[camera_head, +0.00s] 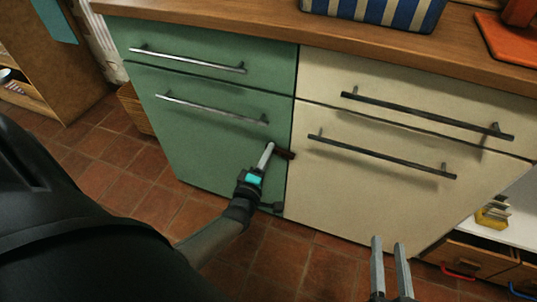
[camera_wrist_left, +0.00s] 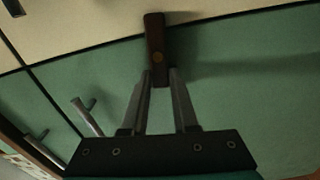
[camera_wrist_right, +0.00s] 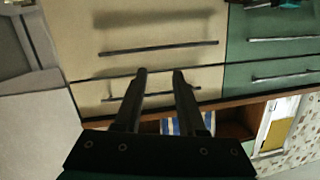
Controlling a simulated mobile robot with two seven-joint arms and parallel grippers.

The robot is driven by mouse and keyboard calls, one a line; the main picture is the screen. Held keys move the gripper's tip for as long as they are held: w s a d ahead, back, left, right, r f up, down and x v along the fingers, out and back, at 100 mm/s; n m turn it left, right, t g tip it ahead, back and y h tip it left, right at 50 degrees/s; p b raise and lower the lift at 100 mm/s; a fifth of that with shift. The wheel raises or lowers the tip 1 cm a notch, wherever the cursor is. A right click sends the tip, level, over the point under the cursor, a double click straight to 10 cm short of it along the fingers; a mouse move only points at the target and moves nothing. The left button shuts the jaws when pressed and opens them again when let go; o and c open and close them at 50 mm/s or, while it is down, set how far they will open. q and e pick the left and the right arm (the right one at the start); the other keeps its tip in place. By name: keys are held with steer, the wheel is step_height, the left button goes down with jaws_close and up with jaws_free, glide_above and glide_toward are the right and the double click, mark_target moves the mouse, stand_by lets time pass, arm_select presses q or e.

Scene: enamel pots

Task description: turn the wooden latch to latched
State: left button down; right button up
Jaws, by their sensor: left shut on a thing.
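The wooden latch (camera_head: 285,153) is a small dark brown bar at the seam between the green and cream cabinet fronts. In the left wrist view the latch (camera_wrist_left: 155,30) lies across the seam, one end over the cream side. A round pivot shows on its green-side part. My left gripper (camera_head: 271,147) is shut on the green-side end of the latch; its fingertips (camera_wrist_left: 159,76) sit on either side of that end. My right gripper (camera_head: 389,240) is open and empty, low in front of the cream front; its parted fingers (camera_wrist_right: 159,72) show in the right wrist view.
Green drawers (camera_head: 205,70) and cream drawers (camera_head: 420,90) carry protruding bar handles. The wooden countertop (camera_head: 240,25) holds a striped blue-and-white item (camera_head: 375,10). An open shelf with wooden boxes (camera_head: 470,258) is at lower right. Tiled floor (camera_head: 110,175) is clear at left.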

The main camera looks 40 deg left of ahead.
arm_select(q)
steer(key=shift+f+n, duration=0.2)
steer(key=shift+n, duration=0.6)
arm_select(e)
steer(key=shift+s+a+r+t, duration=0.2)
steer(key=shift+s+r+t, duration=0.15)
steer(key=shift+t, duration=0.15)
arm_select(q)
steer(key=c, duration=0.7)
jaws_free()
steer(key=shift+p+v, duration=2.1)
steer(key=shift+v, duration=5.5)
arm_select(e)
steer(key=s+d+f+g+h, duration=0.1)
steer(key=d+f+g+h, duration=0.2)
steer(key=d+g, duration=0.4)
steer(key=shift+f+g+h, duration=0.15)
steer(key=shift+g+h, duration=0.15)
steer(key=shift+g, duration=0.2)
